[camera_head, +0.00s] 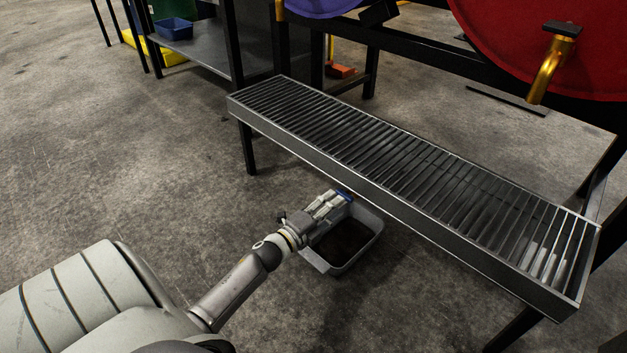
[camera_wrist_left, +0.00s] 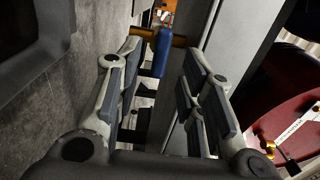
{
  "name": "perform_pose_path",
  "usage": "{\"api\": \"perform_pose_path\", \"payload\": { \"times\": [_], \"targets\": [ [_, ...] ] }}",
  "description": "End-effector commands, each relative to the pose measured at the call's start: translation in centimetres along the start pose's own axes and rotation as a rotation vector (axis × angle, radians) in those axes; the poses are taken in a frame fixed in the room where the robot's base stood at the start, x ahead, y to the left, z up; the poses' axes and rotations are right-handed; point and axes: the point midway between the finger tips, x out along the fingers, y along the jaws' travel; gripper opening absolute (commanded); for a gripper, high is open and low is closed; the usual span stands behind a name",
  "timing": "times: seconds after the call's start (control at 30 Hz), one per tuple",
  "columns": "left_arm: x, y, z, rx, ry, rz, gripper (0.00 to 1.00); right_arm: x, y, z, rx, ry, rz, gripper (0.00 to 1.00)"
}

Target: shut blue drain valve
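The blue drain valve handle (camera_wrist_left: 162,52) stands ahead of my left gripper (camera_wrist_left: 164,65) in the left wrist view, lying between its spread fingertips. A brass valve body (camera_wrist_left: 179,41) shows beside the handle. In the head view, a small bit of the blue handle (camera_head: 344,195) shows at the tips of my left gripper (camera_head: 333,202), by the front side of the grated trough (camera_head: 300,150). The fingers are open; I see no clear contact with the handle. The rest of the valve is hidden in the head view. My right gripper is not in view.
A grey bin (camera_head: 373,243) with dark contents sits on the floor below my left gripper. A red drum (camera_head: 535,45) with a brass tap (camera_head: 548,68) stands behind the trough. A shelf with a blue bin (camera_head: 173,29) is at the back left. The left floor is clear.

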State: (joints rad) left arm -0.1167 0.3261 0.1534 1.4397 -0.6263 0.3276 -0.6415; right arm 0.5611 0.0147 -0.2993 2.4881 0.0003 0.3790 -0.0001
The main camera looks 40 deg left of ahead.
Motion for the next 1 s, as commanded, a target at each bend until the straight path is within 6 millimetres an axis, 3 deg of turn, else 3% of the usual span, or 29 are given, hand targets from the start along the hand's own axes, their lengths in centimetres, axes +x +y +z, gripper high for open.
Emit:
{"api": "perform_pose_path", "payload": {
  "times": [0.2, 0.4, 0.6, 1.0],
  "targets": [
    [-4.5, 0.1, 0.0, -0.001, 0.0, 0.003, 0.36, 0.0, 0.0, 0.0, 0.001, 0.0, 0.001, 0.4],
    [-7.4, 0.1, -0.1, -0.001, 0.0, 0.002, 0.36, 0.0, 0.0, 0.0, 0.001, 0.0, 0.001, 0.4],
    [-8.6, 0.0, -0.1, 0.0, 0.001, 0.0, 0.36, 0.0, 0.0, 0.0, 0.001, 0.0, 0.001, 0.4],
    [-8.6, 0.0, 0.0, 0.0, 0.0, 0.0, 0.36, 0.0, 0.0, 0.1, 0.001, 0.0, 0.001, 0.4]
  ]
}}
